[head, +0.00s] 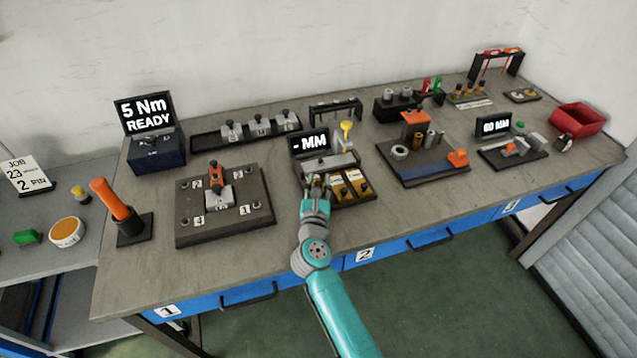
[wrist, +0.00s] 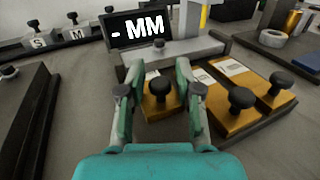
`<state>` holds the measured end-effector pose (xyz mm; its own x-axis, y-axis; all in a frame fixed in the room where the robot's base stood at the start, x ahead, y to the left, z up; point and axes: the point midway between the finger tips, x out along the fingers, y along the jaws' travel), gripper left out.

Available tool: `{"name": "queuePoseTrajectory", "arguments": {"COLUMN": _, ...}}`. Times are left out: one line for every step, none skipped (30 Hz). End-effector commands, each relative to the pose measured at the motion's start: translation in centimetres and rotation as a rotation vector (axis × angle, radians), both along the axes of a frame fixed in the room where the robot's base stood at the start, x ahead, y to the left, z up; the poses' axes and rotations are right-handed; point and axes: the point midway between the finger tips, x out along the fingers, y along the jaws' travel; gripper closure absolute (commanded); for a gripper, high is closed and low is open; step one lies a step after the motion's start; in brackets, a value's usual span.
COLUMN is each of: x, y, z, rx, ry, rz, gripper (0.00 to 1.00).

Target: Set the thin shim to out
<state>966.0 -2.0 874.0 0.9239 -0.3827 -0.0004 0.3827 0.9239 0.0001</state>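Three brass-coloured shims with black knobs sit side by side on a dark fixture: a left one (wrist: 158,111), a middle one (wrist: 227,119) and a right one (wrist: 254,76). Their labels are too small to read, so I cannot tell which is the thin shim. My gripper (wrist: 160,92) is open, with one finger on each side of the left shim's black knob and a gap on both sides. In the head view my gripper (head: 317,183) is at the left end of the shim row and hides most of the left shim.
A display (head: 310,142) reading "- MM" stands behind the shims, beside a yellow-topped post (head: 346,128). A dark plate with numbered corners (head: 262,212) lies to the left. A fixture with a blue strip (head: 430,174) stands to the right. Bare bench lies in front.

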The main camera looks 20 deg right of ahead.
Motion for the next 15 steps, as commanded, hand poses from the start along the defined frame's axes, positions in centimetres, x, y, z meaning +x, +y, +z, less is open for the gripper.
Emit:
{"name": "queuePoseTrajectory", "arguments": {"x": 0.0, "y": 0.0, "z": 0.0, "rx": 0.000, "ry": 0.000, "rz": 0.000, "gripper": 0.86}}
{"name": "queuePoseTrajectory", "arguments": {"x": 0.0, "y": 0.0, "z": 0.0, "rx": 0.000, "ry": 0.000, "rz": 0.000, "gripper": 0.93}}
{"name": "queuePoseTrajectory", "arguments": {"x": 0.0, "y": 0.0, "z": 0.0, "rx": 0.000, "ry": 0.000, "rz": 0.000, "gripper": 1.00}}
{"name": "queuePoseTrajectory", "arguments": {"x": 0.0, "y": 0.0, "z": 0.0, "rx": 0.000, "ry": 0.000, "rz": 0.000, "gripper": 1.00}}
{"name": "queuePoseTrajectory", "arguments": {"x": 0.0, "y": 0.0, "z": 0.0, "rx": 0.000, "ry": 0.000, "rz": 0.000, "gripper": 1.00}}
{"name": "queuePoseTrajectory", "arguments": {"x": 0.0, "y": 0.0, "z": 0.0, "rx": 0.000, "ry": 0.000, "rz": 0.000, "gripper": 1.00}}
{"name": "queuePoseTrajectory", "arguments": {"x": 0.0, "y": 0.0, "z": 0.0, "rx": 0.000, "ry": 0.000, "rz": 0.000, "gripper": 1.00}}
{"name": "queuePoseTrajectory", "arguments": {"x": 0.0, "y": 0.0, "z": 0.0, "rx": 0.000, "ry": 0.000, "rz": 0.000, "gripper": 1.00}}
{"name": "queuePoseTrajectory", "arguments": {"x": 0.0, "y": 0.0, "z": 0.0, "rx": 0.000, "ry": 0.000, "rz": 0.000, "gripper": 1.00}}
{"name": "queuePoseTrajectory", "arguments": {"x": -0.1, "y": 0.0, "z": 0.0, "rx": 0.000, "ry": 0.000, "rz": 0.000, "gripper": 1.00}}
{"name": "queuePoseTrajectory", "arguments": {"x": -0.3, "y": 0.0, "z": 0.0, "rx": 0.000, "ry": 0.000, "rz": 0.000, "gripper": 1.00}}
{"name": "queuePoseTrajectory", "arguments": {"x": -0.6, "y": 0.0, "z": 0.0, "rx": 0.000, "ry": 0.000, "rz": 0.000, "gripper": 1.00}}
{"name": "queuePoseTrajectory", "arguments": {"x": -1.0, "y": 0.0, "z": 0.0, "rx": 0.000, "ry": 0.000, "rz": 0.000, "gripper": 1.00}}
{"name": "queuePoseTrajectory", "arguments": {"x": -1.4, "y": 0.0, "z": -0.1, "rx": -0.001, "ry": 0.000, "rz": 0.001, "gripper": 1.00}}
{"name": "queuePoseTrajectory", "arguments": {"x": -2.0, "y": 0.0, "z": -0.1, "rx": -0.001, "ry": 0.000, "rz": 0.001, "gripper": 1.00}}
